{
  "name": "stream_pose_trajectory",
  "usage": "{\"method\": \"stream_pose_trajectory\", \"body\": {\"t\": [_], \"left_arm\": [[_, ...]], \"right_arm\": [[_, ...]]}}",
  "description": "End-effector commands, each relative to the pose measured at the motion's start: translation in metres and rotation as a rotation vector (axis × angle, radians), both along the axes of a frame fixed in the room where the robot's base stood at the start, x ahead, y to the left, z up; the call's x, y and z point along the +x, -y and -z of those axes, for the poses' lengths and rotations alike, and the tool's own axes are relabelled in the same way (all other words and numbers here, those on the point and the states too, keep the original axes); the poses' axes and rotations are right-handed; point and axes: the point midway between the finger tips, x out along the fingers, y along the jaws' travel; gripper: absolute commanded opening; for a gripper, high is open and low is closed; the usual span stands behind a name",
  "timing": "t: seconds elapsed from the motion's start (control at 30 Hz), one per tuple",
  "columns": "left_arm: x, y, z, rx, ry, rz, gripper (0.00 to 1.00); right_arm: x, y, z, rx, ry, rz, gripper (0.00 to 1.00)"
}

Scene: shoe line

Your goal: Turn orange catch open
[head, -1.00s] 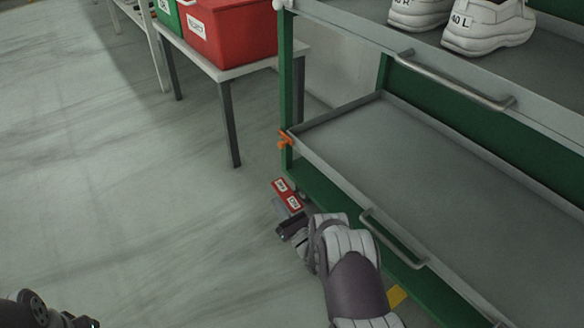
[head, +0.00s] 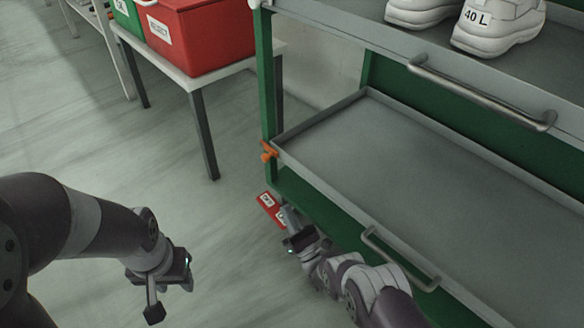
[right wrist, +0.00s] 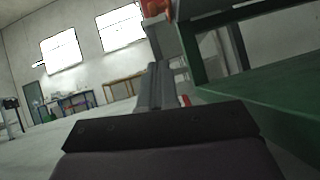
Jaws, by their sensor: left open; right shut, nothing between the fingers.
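The orange catch (head: 268,151) sits on the green corner post, at the front left corner of the lower grey drawer (head: 350,190). An orange part, perhaps the catch, shows at the top of the right wrist view (right wrist: 186,8). My right gripper (head: 286,216) is shut and empty, below the catch and apart from it, near the green lower rail. Its fingers show in the right wrist view (right wrist: 155,88). My left gripper (head: 170,296) is open and empty over the floor at left, well away from the catch.
A red label (head: 268,205) shows just beside my right gripper. A side table (head: 205,84) at the back left bears a red bin (head: 215,35) and a green bin (head: 128,15). White shoes (head: 490,25) stand on the upper drawer. The left floor is clear.

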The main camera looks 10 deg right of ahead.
Motion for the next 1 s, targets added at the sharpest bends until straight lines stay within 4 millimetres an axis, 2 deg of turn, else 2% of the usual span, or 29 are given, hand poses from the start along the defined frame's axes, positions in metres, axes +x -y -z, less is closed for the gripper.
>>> {"method": "stream_pose_trajectory", "body": {"t": [0.37,0.83,0.87,0.9,1.0], "left_arm": [[0.0,0.0,0.0,0.0,0.0,0.0,0.43],[0.0,0.0,0.011,0.0,0.0,0.0,0.43],[0.0,0.0,-0.003,0.0,-0.001,0.0,0.43],[0.0,0.0,-0.01,0.0,0.0,0.0,0.43],[0.0,0.0,-0.018,0.0,0.001,0.0,0.43]], "right_arm": [[0.006,-0.003,-0.005,0.001,0.001,-0.001,0.0],[0.074,-0.04,-0.06,0.001,0.001,-0.001,0.0],[0.074,-0.039,-0.074,0.001,0.0,0.0,0.0],[0.075,-0.039,-0.082,0.001,0.0,-0.001,0.0],[0.078,-0.038,-0.091,0.0,-0.001,-0.001,0.0]]}}
